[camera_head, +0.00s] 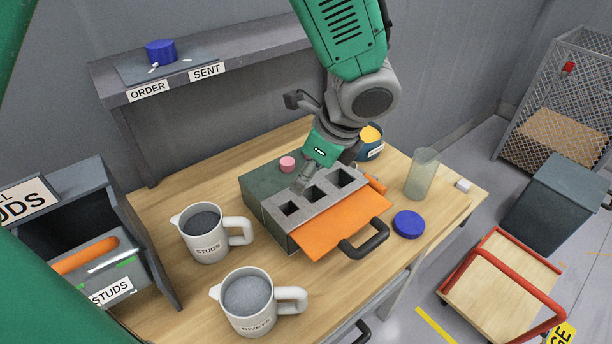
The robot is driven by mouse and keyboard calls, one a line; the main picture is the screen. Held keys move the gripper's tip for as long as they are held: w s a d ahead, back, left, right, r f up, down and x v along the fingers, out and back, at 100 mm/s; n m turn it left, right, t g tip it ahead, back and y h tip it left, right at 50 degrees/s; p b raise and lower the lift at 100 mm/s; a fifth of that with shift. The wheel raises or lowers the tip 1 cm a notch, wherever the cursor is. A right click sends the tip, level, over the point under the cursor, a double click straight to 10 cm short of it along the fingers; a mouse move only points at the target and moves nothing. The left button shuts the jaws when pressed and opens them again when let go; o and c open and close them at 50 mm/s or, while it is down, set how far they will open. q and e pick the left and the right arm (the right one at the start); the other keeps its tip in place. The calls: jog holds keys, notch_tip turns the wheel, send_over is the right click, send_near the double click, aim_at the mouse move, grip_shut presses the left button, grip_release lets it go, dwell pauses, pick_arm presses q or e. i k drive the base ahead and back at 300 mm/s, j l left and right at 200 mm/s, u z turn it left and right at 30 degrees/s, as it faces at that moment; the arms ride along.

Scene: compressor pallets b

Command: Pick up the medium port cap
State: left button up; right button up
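No label marks a medium port cap, so I cannot tell which piece it is. A small pink round piece (287,163) sits on the dark green box (262,188). A flat blue disc (408,224) lies on the table right of the orange plate. A grey block (318,198) with three square openings stands along the box, its leftmost openings uncovered. My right gripper (304,183) points down at the block's back edge, right of the pink piece and apart from it. Its fingertips are small and partly hidden, so its opening is unclear. My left gripper is out of view.
An orange plate (325,232) with a black handle (365,243) lies in front. Two mugs (207,235) stand left. A clear cylinder (423,174) and a blue container (371,140) stand right. A shelf (215,65) holds a blue cylinder (161,52). A bin (95,240) is at left.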

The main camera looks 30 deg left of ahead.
aim_at(287, 163)
jog(key=k+l, duration=0.7)
jog(key=k, duration=0.2)
